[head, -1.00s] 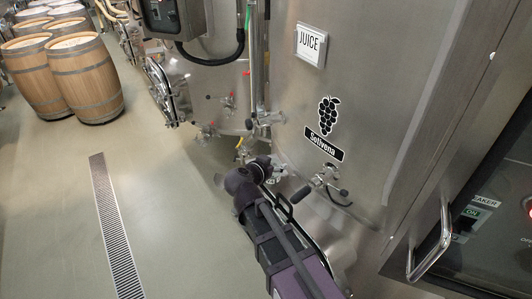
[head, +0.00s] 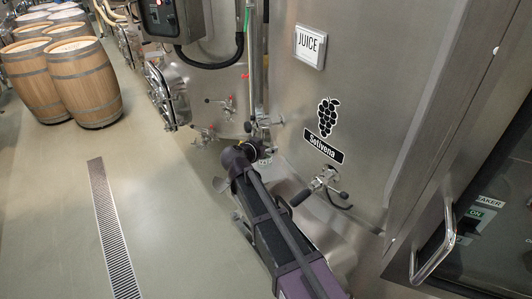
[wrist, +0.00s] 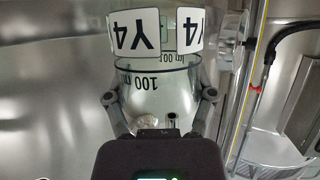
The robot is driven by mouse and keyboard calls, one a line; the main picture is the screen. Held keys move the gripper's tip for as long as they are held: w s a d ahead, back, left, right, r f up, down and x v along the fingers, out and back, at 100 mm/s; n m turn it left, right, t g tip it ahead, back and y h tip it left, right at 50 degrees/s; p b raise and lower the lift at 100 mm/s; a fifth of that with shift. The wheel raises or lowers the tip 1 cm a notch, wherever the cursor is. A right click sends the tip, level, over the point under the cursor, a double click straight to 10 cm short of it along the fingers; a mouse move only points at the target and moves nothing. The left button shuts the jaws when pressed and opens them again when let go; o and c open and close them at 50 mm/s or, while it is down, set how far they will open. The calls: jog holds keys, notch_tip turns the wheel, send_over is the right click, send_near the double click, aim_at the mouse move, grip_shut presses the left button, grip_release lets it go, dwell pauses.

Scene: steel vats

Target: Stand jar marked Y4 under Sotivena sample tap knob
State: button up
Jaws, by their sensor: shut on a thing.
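In the wrist view my gripper (wrist: 160,98) is shut on a clear jar (wrist: 150,108), with one finger on each side. The jar bears white labels marked Y4 (wrist: 137,36) and a 100 ml mark, which appear upside down in this view. In the head view my gripper's end is mostly hidden behind my wrist, beside the vats, and I cannot make out the jar clearly. The sample tap (head: 326,180) with dark knobs sticks out of the vat wall below the Sotivena sign (head: 323,147). My gripper is left of this tap in the picture, apart from it.
A steel vat (head: 370,90) with a JUICE plate stands at right, and another vat with valves (head: 207,133) is further left. A cabinet with a handle (head: 437,245) is at right. Barrels (head: 83,83) stand at far left. The floor around the drain grate (head: 112,230) is clear.

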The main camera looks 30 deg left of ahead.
jog(key=shift+w+a, duration=0.4)
jog(key=shift+w, duration=0.1)
jog(key=shift+f+b, duration=1.8)
jog(key=shift+f, duration=0.2)
jog(key=o, duration=1.2)
jog(key=shift+r, duration=0.2)
